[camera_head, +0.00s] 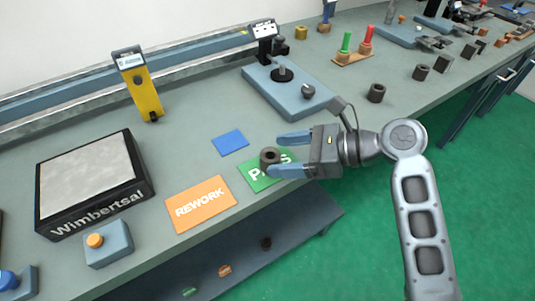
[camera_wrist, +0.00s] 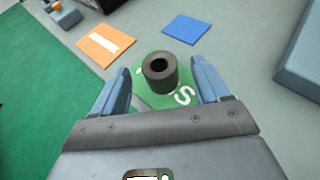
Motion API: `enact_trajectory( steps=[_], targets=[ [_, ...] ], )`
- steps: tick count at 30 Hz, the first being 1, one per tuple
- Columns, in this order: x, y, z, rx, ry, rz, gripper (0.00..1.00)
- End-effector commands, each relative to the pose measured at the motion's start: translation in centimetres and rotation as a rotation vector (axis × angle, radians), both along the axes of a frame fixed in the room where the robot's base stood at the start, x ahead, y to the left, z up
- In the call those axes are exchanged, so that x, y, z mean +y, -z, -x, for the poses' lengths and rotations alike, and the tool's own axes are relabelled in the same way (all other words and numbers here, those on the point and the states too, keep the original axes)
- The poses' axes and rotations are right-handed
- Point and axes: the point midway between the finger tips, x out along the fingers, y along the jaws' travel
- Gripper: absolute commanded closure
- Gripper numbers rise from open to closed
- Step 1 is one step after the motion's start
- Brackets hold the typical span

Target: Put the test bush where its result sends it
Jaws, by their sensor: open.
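The test bush, a dark hollow cylinder (camera_head: 269,160), stands upright on the green PASS mat (camera_head: 250,177). In the wrist view the bush (camera_wrist: 160,73) stands between my spread fingers, apart from both. My gripper (camera_head: 280,155) is open, its two blue fingers on either side of the bush. The orange REWORK mat (camera_head: 200,203) lies just left of the PASS mat and is bare; it also shows in the wrist view (camera_wrist: 103,44). Part of the PASS lettering is hidden by the bush and a finger.
A plain blue mat (camera_head: 230,142) lies behind the PASS mat. A blue fixture plate (camera_head: 270,88) with a gauge stands behind right. A Wimbertsal plate box (camera_head: 90,180) and an orange-button box (camera_head: 108,243) are left. Another dark bush (camera_head: 376,93) stands right. The bench's front edge is close.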

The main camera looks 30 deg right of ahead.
Motion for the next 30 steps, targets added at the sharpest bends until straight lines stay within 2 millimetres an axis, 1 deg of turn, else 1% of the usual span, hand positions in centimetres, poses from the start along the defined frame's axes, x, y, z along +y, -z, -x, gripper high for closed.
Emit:
enact_trajectory(
  steps=[1, 3, 6, 12, 17, 30],
  targets=[
    [-0.8, -0.4, 0.8, -0.001, 0.003, 0.001, 0.25],
    [-1.8, -1.0, 1.7, 0.000, 0.004, 0.000, 0.25],
    [-2.8, -1.6, 2.9, 0.000, 0.002, 0.001, 0.25],
    [-4.2, -2.5, 4.2, 0.001, 0.000, -0.001, 0.25],
    [-4.5, -2.6, 4.6, 0.001, -0.002, 0.000, 0.25],
    [-4.5, -2.6, 4.6, 0.000, -0.001, 0.000, 0.25]
  ],
)
